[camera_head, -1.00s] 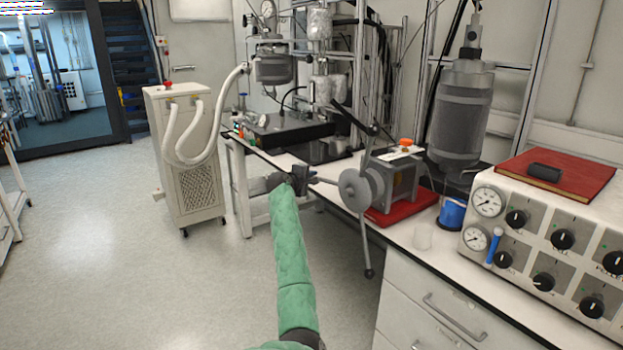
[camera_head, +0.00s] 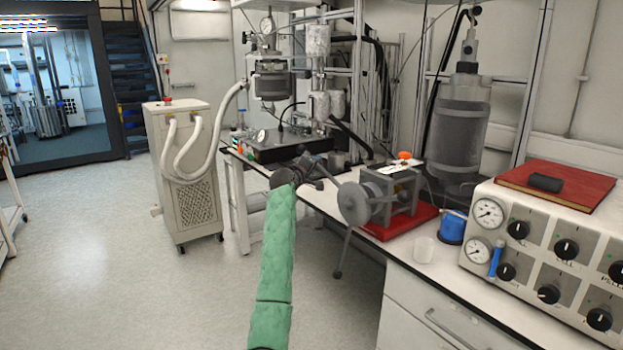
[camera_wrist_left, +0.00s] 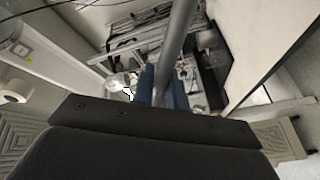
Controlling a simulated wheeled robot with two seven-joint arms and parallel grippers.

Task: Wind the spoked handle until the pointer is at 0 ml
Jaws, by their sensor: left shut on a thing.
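The spoked handle has a round grey hub (camera_head: 353,204) on the side of a grey box-like device (camera_head: 392,192) standing on a red base. One spoke points down and slightly left, ending in a dark knob (camera_head: 338,275). Another points up-left to my left gripper (camera_head: 314,166). In the left wrist view a grey bar (camera_wrist_left: 178,50) runs between the blue fingers of my left gripper (camera_wrist_left: 165,88), which is shut on this spoke. A white strip (camera_head: 395,168) and an orange knob are on top of the device. The pointer and its ml marks are too small to read. My right gripper is not in view.
A clear beaker (camera_head: 424,249) and a blue spool (camera_head: 453,226) stand right of the device, before a control box (camera_head: 545,240) with gauges and knobs. A reactor stand (camera_head: 290,145) is behind my left gripper.

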